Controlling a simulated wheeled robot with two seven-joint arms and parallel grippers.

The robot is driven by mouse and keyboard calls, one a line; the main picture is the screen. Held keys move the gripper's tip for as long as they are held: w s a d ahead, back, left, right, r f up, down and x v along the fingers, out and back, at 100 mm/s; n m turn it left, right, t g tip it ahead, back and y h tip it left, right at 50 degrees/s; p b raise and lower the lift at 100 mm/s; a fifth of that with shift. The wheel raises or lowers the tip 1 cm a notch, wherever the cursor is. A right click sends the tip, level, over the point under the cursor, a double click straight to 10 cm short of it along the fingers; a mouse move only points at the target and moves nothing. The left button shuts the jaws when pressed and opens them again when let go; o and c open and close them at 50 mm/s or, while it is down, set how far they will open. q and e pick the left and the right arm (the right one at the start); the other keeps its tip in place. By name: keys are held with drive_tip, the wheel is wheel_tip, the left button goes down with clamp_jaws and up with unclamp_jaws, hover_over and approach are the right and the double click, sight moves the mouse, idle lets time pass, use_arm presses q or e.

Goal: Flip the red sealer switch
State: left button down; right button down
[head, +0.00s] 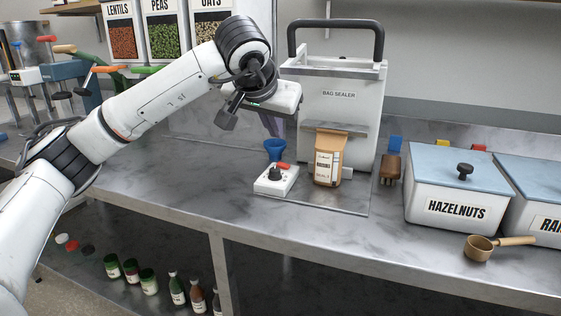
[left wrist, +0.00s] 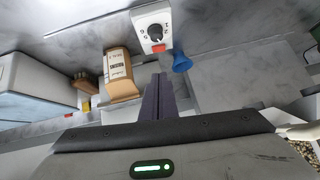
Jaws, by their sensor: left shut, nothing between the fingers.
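The red sealer switch (head: 283,165) is a small red piece at the back edge of a white control box (head: 262,186) with a black dial, on the steel counter. In the left wrist view the red switch (left wrist: 159,48) sits at the near edge of the box (left wrist: 143,18). My left gripper (head: 274,130) is shut and empty, pointing down above and behind the box. In the left wrist view its dark fingers (left wrist: 158,82) are together, in line with the switch and apart from it. My right gripper is not in view.
A blue funnel (head: 275,147) stands just behind the box. A kraft raisin bag (head: 327,166) stands to its right, before the bag sealer (head: 343,115). A hazelnut bin (head: 456,212) and a brass scoop (head: 480,248) are farther right. The counter left of the box is clear.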

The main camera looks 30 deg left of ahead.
use_arm(q)
drive_tip(key=shift+s+a+r+y, duration=0.1)
drive_tip(key=shift+a+r+y, duration=0.2)
drive_tip(key=shift+a+r, duration=0.15)
drive_tip(key=shift+f, duration=0.1)
hover_over(279, 162)
drive_tip(key=s+d, duration=0.2)
drive_tip(key=s, duration=0.1)
wheel_tip(279, 162, down, 7)
drive_tip(key=shift+w+a+f, duration=0.1)
drive_tip(key=shift+f, duration=0.1)
drive_tip(key=shift+a+f+b, duration=0.2)
drive_tip(key=shift+f+b, duration=0.1)
drive_tip(key=shift+f, duration=0.9)
drive_tip(key=shift+s+f, duration=0.2)
drive_tip(key=shift+f, duration=0.3)
